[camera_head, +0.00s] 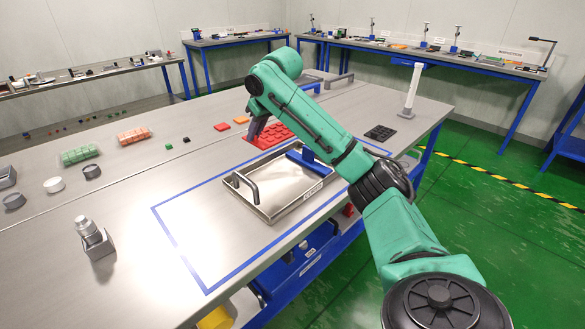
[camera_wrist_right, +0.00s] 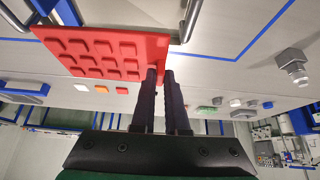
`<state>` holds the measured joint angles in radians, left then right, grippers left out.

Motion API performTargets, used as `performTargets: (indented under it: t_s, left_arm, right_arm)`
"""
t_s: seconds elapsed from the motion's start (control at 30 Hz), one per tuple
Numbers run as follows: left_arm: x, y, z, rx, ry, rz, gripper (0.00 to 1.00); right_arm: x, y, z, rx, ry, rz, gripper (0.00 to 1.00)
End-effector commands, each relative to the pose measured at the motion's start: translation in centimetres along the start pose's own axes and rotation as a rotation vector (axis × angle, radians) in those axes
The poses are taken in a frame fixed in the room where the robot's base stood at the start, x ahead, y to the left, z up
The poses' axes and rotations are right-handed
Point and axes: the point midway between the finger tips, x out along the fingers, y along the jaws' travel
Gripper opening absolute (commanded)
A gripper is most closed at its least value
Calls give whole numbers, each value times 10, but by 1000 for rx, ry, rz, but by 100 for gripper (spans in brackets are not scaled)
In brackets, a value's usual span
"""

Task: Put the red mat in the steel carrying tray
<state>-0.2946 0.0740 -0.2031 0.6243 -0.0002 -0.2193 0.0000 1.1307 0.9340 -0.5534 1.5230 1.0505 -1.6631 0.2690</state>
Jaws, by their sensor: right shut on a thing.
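The red mat (camera_head: 272,137) shows in the head view behind the steel carrying tray (camera_head: 275,186), partly hidden by my right arm. In the right wrist view the mat (camera_wrist_right: 92,50) is a flat red sheet with rows of raised squares. My right gripper (camera_head: 256,127) is shut on the mat's edge; its dark fingers (camera_wrist_right: 160,74) close at one corner in the wrist view. The steel tray is shallow, with a grey handle at its left, and the part of its floor that shows is empty. My left gripper is not in view.
A blue tape outline (camera_head: 182,241) surrounds the tray on the metal table.

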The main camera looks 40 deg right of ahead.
Motion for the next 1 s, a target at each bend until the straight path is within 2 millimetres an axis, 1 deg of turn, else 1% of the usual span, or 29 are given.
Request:
performTargets:
  t_s: [0.03,0.2,0.3,0.4,0.57,0.7,0.73,0.8,1.0]
  left_arm:
    - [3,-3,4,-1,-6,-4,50]
    - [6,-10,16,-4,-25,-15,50]
    - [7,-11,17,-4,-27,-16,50]
    - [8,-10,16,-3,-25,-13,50]
    - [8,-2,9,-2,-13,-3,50]
    - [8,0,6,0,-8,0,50]
    - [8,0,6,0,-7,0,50]
    - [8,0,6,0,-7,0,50]
    - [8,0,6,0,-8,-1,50]
  right_arm:
    - [14,1,10,-2,-7,2,0]
    - [62,1,40,0,-7,3,0]
    - [86,1,55,1,-6,2,0]
    - [107,1,66,0,-3,1,0]
    - [126,1,77,1,-1,1,0]
    - [150,1,92,3,-3,1,0]
    - [153,1,94,2,-1,1,0]
    - [157,1,96,1,0,1,0]
    - [157,0,96,1,1,0,0]
